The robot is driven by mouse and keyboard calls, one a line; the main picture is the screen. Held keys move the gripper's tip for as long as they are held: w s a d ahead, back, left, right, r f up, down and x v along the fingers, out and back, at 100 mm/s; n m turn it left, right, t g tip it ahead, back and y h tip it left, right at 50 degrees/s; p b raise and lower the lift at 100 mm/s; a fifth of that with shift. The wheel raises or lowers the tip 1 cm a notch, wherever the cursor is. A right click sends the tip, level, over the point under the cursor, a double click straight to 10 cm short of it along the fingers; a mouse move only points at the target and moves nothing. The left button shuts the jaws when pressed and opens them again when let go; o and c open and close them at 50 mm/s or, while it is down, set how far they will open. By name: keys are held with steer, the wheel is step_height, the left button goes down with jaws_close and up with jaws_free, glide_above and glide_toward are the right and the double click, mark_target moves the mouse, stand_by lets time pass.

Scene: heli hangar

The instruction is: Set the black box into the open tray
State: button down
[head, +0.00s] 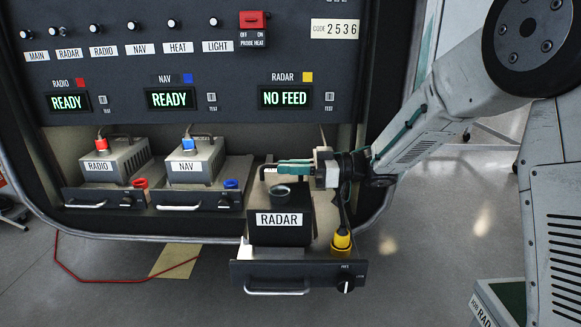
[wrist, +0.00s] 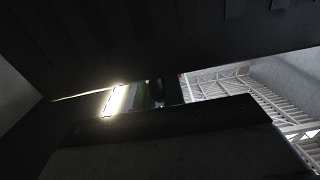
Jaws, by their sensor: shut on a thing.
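The black box (head: 293,236) with a RADAR label is upright at the pulled-out open tray (head: 300,271) in the head view. My gripper (head: 281,168) reaches in from the right, over the box's rear top, and is shut on the box. The exact grip point is hard to see. A round metal ring shows on the box's top. The wrist view is mostly dark, with large close surfaces filling it.
A yellow plug (head: 342,241) on a cable stands right of the box. The tray front has a handle and a FREE-marked knob (head: 345,286). The RADIO unit (head: 117,160) and NAV unit (head: 195,160) sit left. The RADAR display (head: 285,98) reads NO FEED. A green-topped case (head: 505,300) is lower right.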

steer(key=shift+f, duration=0.35)
stand_by(0.5)
steer(key=c, duration=1.4)
jaws_free()
steer(key=shift+f, duration=0.1)
steer(key=r, duration=0.4)
steer(key=shift+s+d, duration=0.15)
steer(key=shift+s, duration=0.25)
steer(key=s+d+r, duration=0.1)
steer(key=s+d, duration=0.3)
steer(key=s, duration=1)
steer(key=shift+s, duration=0.3)
steer(key=shift+r, duration=0.1)
